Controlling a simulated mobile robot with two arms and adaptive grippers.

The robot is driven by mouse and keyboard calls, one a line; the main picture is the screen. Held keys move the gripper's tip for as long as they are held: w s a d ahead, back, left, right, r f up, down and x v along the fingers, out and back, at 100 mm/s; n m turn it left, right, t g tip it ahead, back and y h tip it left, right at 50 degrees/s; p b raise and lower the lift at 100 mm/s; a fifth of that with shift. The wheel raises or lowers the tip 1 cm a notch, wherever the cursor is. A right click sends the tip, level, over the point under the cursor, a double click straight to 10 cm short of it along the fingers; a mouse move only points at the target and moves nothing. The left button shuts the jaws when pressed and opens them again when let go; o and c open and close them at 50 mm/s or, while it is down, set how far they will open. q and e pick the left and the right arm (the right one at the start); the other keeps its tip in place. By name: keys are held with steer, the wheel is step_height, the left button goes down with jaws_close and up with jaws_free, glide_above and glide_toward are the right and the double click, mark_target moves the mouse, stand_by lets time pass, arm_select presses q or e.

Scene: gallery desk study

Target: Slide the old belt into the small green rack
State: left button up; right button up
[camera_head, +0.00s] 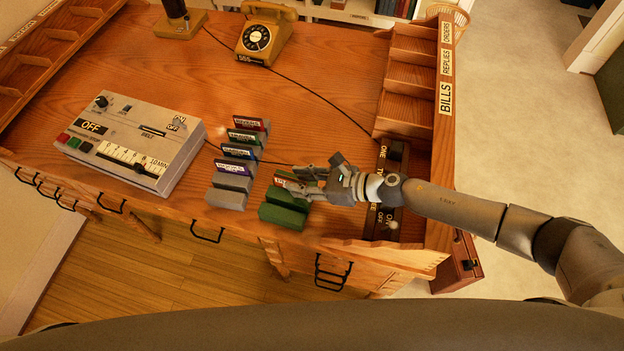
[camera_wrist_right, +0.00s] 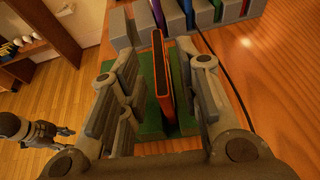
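The small green rack (camera_head: 283,214) stands near the desk's front edge, right of a grey rack. A belt cartridge with an orange edge (camera_wrist_right: 157,72) stands upright in a slot of the green rack, which also shows in the wrist view (camera_wrist_right: 150,128). I take it for the old belt; its orange end (camera_head: 279,179) shows beside my fingers in the head view. My right gripper (camera_head: 300,180) is over the rack, its fingers open on both sides of the cartridge with gaps showing. A grey gripper, apparently my left (camera_wrist_right: 62,131), hangs above the floor in the wrist view; its opening is unclear.
The grey rack (camera_head: 229,190) holds several coloured, labelled cartridges. A grey machine (camera_head: 135,140) reading OFF stands to the left. A yellow telephone (camera_head: 266,35) with a trailing cord is behind. Wooden pigeonholes (camera_head: 410,77) and dark switches (camera_head: 390,190) border the right.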

steer(key=b+v, duration=0.2)
steer(key=v, duration=1)
steer(key=shift+r+b, duration=0.2)
steer(key=shift+b, duration=0.2)
